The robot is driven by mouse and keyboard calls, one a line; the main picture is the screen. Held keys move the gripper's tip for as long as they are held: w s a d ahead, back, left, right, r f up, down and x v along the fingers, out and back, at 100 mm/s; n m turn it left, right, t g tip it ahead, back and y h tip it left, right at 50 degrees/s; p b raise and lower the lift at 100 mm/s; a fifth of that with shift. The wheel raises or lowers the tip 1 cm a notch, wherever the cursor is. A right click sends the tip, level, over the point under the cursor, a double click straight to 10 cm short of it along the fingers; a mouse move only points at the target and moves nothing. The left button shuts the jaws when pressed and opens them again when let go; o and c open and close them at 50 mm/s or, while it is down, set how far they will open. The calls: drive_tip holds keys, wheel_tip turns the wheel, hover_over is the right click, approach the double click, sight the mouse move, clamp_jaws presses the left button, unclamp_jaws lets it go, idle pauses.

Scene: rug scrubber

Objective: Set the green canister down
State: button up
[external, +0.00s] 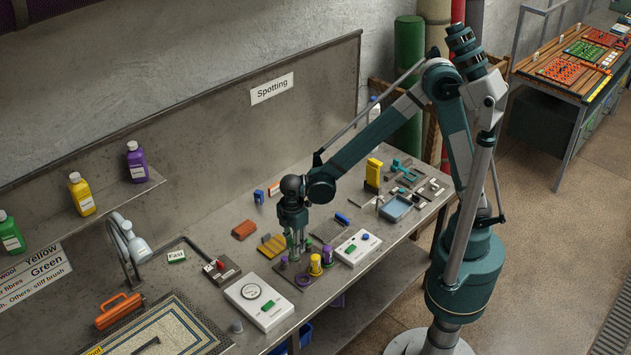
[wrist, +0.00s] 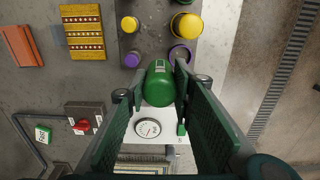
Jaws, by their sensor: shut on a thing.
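The green canister (wrist: 158,88) sits between the two fingers of my gripper (wrist: 160,78) in the wrist view, and the gripper is shut on it. A pale label shows on its side. In the external view my gripper (external: 296,248) points down over the bench, beside a dark plate (external: 292,274) with yellow and purple pieces. I cannot clearly make out the canister there, nor whether its base touches anything. The dark plate (wrist: 157,30) also shows in the wrist view, just beyond the canister.
On the plate stand a large yellow canister (wrist: 187,22), a purple-topped one (wrist: 181,54) and smaller pieces. A white box with a blue knob (external: 357,248) stands right. A lamp (external: 132,243) rises at left.

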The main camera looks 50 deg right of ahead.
drive_tip(key=w+d, duration=0.5)
drive_tip(key=w, duration=0.7)
drive_tip(key=w+d, duration=0.4)
drive_tip(key=w, duration=0.7)
drive_tip(key=w+d, duration=0.5)
drive_tip(key=w, duration=0.7)
drive_tip(key=shift+w+d+f, duration=0.3)
drive_tip(key=shift+d+f, duration=0.05)
wheel_tip(320, 180, down, 6)
drive_tip(key=shift+f, duration=0.25)
drive_tip(key=shift+f, duration=1.75)
drive_tip(key=shift+f, duration=0.15)
